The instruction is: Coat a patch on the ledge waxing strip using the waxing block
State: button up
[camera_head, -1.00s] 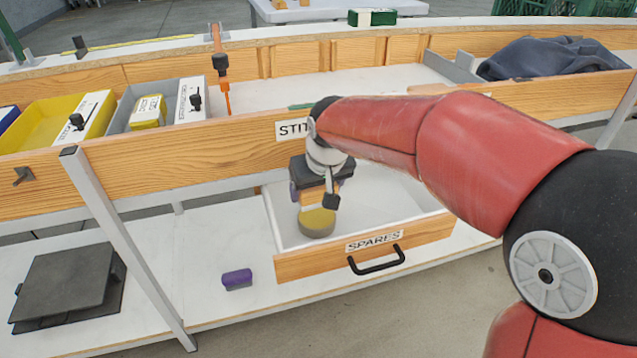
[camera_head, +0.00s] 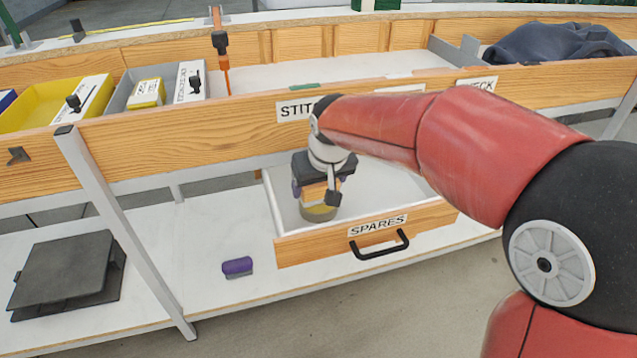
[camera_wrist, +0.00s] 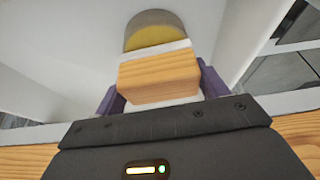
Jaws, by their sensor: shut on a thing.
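My gripper (camera_head: 316,188) is shut on a wooden block (camera_head: 320,195) with a pale lower layer, taken as the waxing block. Its purple finger pads sit on both sides of the block (camera_wrist: 158,78) in the wrist view. A round grey tin with yellow filling (camera_head: 318,213) stands in the open drawer, directly below the block; it also shows beyond the block in the wrist view (camera_wrist: 155,36). The block's pale layer overlaps the yellow surface in both views; I cannot tell whether they touch. I cannot make out for certain which surface is the ledge waxing strip.
The drawer labelled SPARES (camera_head: 300,250) is pulled out, its walls around the tin. A purple-topped piece (camera_head: 237,266) and a dark flat box (camera_head: 68,272) are on the lower shelf. A wooden ledge front (camera_head: 190,138) runs above, with a yellow bin (camera_head: 40,110) behind it.

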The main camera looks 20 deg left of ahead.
jog(key=shift+f+b, duration=0.45)
jog(key=shift+f, duration=0.15)
dwell(1.2)
jog(key=shift+r, duration=0.1)
jog(key=shift+r+p, duration=2.65)
jog(key=shift+r, duration=0.8)
